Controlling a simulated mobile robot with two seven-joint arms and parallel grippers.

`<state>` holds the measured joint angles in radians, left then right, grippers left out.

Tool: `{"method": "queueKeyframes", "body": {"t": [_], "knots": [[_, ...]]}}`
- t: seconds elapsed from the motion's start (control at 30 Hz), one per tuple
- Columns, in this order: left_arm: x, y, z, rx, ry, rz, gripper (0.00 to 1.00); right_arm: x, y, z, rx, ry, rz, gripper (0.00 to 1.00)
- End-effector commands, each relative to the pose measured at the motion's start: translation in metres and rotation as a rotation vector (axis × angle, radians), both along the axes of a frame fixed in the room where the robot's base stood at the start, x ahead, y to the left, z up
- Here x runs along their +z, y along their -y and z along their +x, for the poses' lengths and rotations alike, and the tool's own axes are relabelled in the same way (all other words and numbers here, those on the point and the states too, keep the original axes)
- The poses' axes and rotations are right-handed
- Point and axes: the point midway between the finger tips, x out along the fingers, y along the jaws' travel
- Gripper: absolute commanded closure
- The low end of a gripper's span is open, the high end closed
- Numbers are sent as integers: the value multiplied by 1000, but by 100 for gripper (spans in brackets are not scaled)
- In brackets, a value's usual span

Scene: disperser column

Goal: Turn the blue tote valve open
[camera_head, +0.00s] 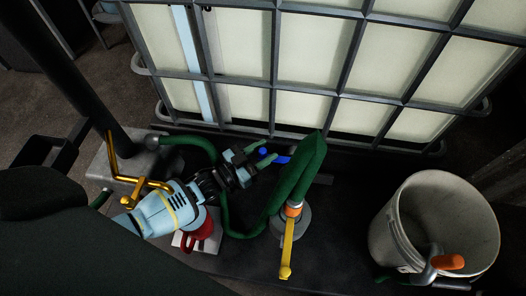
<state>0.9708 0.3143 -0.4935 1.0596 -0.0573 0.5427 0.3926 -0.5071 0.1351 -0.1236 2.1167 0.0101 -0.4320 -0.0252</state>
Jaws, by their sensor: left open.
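The blue tote valve handle (281,159) shows low at the front of the caged white tote (305,118). A small blue round part (262,151) sits at its left end. My left gripper (262,157) comes in from the left, open, with its greenish fingertips at the left end of the blue valve. From this view I cannot tell whether the fingers touch the handle. A thick green hose (298,170) passes just to the right and hides part of the valve area. My right gripper is not in view.
A green hose loops below my gripper to a fitting with a yellow handle (287,250). A red part (203,236) lies under my left forearm. Yellow pipework (125,178) stands at left.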

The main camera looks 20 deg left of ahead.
Motion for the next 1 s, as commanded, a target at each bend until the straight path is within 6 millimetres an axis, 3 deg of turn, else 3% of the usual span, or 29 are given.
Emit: {"method": "queueKeyframes", "body": {"t": [0.07,0.4,1.0], "knots": [[0,0,0,0,0,0,59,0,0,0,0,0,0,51],[0,0,0,0,0,0,100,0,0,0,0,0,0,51],[1,3,-9,95,-2,-6,100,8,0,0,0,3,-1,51]]}}
